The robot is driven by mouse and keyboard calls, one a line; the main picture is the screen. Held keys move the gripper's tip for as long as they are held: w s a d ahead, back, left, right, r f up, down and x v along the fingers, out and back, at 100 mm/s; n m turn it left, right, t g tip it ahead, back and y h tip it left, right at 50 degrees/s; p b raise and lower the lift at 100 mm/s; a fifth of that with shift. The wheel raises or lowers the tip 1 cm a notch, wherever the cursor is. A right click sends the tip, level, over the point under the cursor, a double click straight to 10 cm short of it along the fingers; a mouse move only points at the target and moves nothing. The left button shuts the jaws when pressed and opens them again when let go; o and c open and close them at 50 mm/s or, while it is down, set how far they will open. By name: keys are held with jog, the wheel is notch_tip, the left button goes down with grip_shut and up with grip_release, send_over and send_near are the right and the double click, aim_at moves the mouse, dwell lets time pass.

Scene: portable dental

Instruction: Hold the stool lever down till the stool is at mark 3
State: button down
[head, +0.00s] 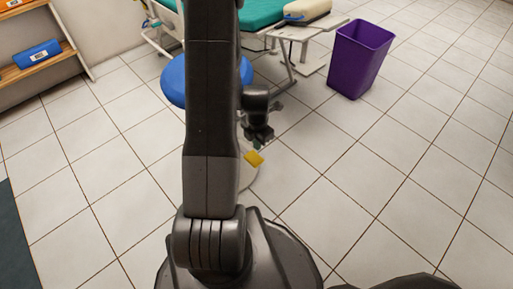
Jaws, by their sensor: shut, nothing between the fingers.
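The stool has a round blue seat (174,82), partly hidden behind my arm. A small yellow tab (254,158), which looks like the stool lever, shows just right of my arm. Beside it is the edge of a pale round part (249,179), perhaps the stool base, mostly hidden by my arm. My gripper (259,140) is shut and empty, pointing down just above the yellow tab in the picture. I cannot tell whether it touches the tab. The stool's column and height marks are hidden, so I cannot read its height.
A purple bin (360,60) stands at the upper right. A teal dental couch (262,14) with a beige cushion (306,11) is behind the stool. A wooden shelf (38,66) with a blue box (37,54) is at the left.

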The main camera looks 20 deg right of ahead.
jog(key=r, duration=0.2)
jog(key=shift+s+d+r+p, duration=0.15)
jog(key=shift+s+r+p, duration=0.15)
jog(key=shift+r, duration=0.1)
dwell(0.3)
